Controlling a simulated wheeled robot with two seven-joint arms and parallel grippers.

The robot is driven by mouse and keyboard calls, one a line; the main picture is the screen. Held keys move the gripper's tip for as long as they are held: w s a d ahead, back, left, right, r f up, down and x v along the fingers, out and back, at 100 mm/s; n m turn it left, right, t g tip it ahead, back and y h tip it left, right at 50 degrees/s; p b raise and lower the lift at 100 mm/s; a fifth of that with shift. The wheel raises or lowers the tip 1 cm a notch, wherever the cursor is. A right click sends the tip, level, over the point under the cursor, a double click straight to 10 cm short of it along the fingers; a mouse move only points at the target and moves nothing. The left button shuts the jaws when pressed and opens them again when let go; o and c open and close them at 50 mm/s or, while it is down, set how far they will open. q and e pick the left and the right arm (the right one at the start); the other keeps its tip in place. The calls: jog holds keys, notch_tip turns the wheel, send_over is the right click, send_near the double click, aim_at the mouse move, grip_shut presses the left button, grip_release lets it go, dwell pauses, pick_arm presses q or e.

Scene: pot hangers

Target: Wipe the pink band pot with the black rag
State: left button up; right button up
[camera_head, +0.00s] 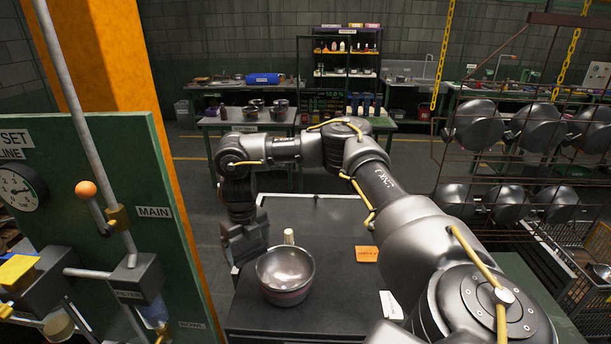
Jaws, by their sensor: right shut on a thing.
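The pink band pot (285,272) stands upright on the dark worktop. It is a shiny metal bowl shape, open at the top, with a pinkish band low on its side. A pale handle (288,237) shows behind its rim. My right gripper (247,241) points down at the pot's back left, close to the rim; I cannot tell whether it touches. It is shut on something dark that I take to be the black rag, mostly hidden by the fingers. No rag shows elsewhere on the worktop. My left gripper is not in view.
The dark worktop (335,215) has an orange card (366,254) and a white paper (391,305) right of the pot. A green panel (110,165) with levers stands at the left. A rack of hanging pots (475,125) is at the right.

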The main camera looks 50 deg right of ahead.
jog(key=shift+w, duration=0.1)
jog(key=shift+r, duration=3)
